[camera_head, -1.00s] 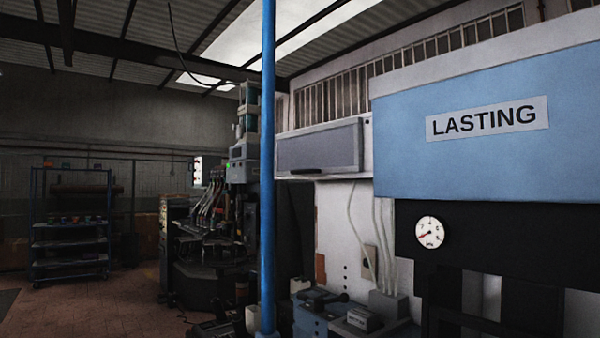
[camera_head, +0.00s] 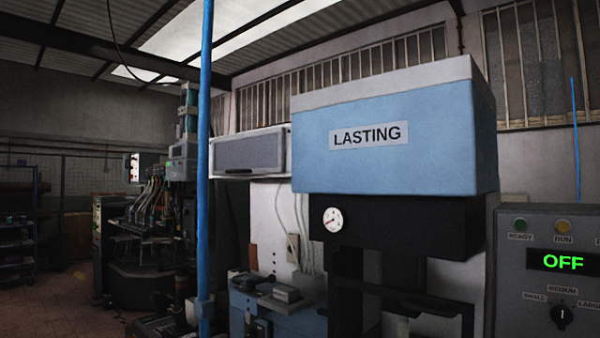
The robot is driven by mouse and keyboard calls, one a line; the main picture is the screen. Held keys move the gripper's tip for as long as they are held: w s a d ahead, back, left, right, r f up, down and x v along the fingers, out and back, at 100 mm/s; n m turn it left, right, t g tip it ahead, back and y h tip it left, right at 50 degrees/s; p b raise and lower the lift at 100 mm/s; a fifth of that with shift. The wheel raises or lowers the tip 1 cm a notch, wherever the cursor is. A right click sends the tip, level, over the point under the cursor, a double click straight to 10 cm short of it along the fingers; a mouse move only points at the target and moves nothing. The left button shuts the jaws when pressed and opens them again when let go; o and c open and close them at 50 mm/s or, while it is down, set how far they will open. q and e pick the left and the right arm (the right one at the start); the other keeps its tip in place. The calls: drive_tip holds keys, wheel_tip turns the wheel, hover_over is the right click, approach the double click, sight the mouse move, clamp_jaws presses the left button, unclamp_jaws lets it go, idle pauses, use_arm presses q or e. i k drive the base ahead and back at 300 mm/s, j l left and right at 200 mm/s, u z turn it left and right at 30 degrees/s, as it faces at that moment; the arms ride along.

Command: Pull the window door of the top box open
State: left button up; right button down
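The top box (camera_head: 283,151) is a white-grey box mounted high on the wall, left of the blue LASTING machine. Its window door (camera_head: 247,153) is a wide dark grey panel in a lighter frame and looks closed. The door's handle cannot be made out clearly now. Neither of my grippers shows in the head view.
The blue LASTING machine (camera_head: 395,145) with a dial gauge (camera_head: 332,220) stands right of the box. A blue vertical pole (camera_head: 205,180) stands left of it. A grey control panel (camera_head: 548,270) reading OFF is at the right. Metal blocks (camera_head: 285,293) sit below the box. Shelves (camera_head: 18,240) stand far left.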

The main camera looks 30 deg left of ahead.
sight(253, 155)
drive_tip(key=j+z, duration=0.4)
drive_tip(key=j, duration=2)
